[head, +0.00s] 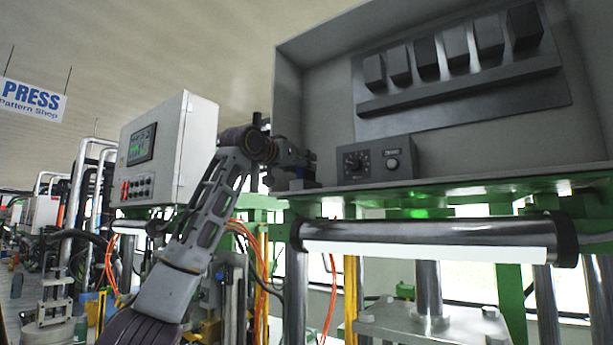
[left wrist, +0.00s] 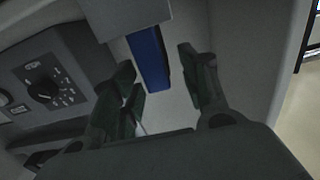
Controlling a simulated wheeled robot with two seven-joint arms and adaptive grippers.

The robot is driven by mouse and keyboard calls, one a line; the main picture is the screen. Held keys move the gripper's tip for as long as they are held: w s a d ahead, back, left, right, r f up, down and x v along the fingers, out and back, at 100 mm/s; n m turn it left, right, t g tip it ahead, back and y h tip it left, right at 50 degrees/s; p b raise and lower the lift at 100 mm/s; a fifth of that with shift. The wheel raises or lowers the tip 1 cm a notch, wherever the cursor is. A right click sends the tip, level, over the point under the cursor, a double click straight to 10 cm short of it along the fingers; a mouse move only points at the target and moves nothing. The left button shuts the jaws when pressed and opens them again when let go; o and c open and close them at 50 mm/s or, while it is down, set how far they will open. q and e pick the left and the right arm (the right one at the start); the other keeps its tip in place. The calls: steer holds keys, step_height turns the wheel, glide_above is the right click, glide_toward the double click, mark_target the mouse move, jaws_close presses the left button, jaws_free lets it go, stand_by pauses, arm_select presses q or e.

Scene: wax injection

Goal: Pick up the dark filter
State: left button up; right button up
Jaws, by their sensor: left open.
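A row of several dark grey and black blocks stands on a ledge on the cabinet's back panel; the darkest are a block near the middle (head: 426,58) and the one at the right end (head: 525,26). I cannot tell for sure which is the dark filter. My left gripper (head: 300,168) is at the cabinet's left edge, below and left of the row. In the left wrist view its fingers (left wrist: 163,88) are apart with nothing held between them. A blue-faced block (left wrist: 149,58) shows just beyond the fingertips. My right gripper is not in view.
A grey control box with a dial (head: 377,160) stands on the cabinet floor, close right of my left gripper; its dial (left wrist: 42,88) also shows in the left wrist view. A white control cabinet (head: 168,145) stands to the left. A metal roller (head: 435,232) runs below the cabinet.

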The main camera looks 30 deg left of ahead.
arm_select(q)
steer(key=shift+w, duration=0.3)
jaws_close()
stand_by(0.4)
steer(key=shift+r, duration=0.1)
steer(key=shift+r, duration=4.85)
